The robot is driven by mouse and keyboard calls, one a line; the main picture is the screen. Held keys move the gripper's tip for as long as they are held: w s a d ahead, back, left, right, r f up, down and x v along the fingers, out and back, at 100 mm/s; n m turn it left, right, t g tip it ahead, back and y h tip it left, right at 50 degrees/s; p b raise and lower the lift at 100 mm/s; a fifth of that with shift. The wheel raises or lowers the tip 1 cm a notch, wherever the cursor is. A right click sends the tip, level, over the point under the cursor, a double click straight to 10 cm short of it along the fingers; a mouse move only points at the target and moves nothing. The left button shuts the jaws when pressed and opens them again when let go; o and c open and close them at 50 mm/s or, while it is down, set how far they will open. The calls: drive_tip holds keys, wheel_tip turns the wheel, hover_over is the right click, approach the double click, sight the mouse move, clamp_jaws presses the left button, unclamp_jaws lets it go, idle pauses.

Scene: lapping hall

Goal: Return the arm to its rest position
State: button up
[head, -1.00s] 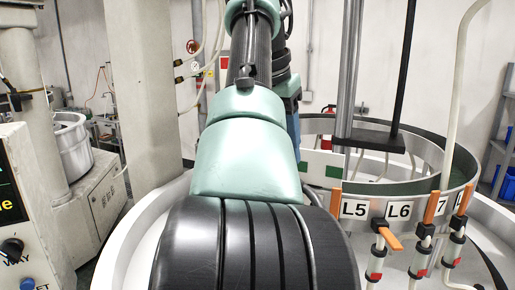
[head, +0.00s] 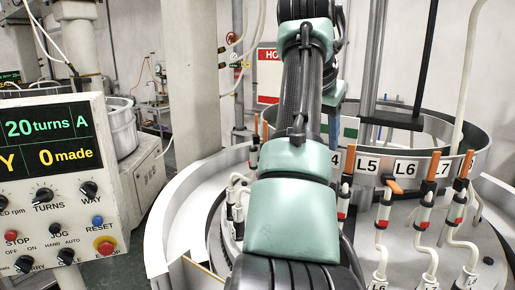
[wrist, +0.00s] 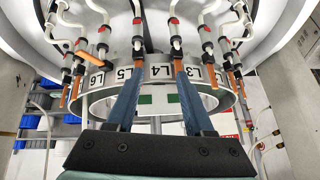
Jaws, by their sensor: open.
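My arm (head: 290,170) reaches forward over the machine in the head view and hides most of my gripper. In the wrist view my gripper (wrist: 157,68) shows two blue fingers, apart, with nothing seen between them. Beyond them is a metal ring (wrist: 143,98) with labels L6, L5, L4 and L3. I cannot tell how far the fingers are from it. The same ring (head: 478,162) shows in the head view. Several orange-handled valves stand around it. The orange handle by L6 (head: 391,184) is tilted sideways, while the handle by L5 (head: 349,161) is upright.
A control panel (head: 53,185) stands close on the left, its display reading "20 turns A" and "0 made". A white pillar (head: 190,80) rises behind my arm. A metal pot (head: 121,128) is at the back left. A broad white round rim (head: 175,235) surrounds the ring.

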drive_tip(key=s+a+r+n+t+y+b, duration=0.1)
drive_tip(key=s+a+n+t+b, duration=0.2)
drive_tip(key=s+t, duration=0.7)
drive_tip(key=s+a+r+n+t+y+b, duration=0.1)
drive_tip(key=s+a+n+t+b, duration=0.3)
drive_tip(key=s, duration=1.2)
drive_tip(key=a+t+y+b, duration=0.1)
drive_tip(key=a+t+b, duration=0.3)
drive_tip(key=t+b, duration=0.3)
drive_tip(key=shift+s, duration=0.35)
drive_tip(key=shift+a, duration=0.1)
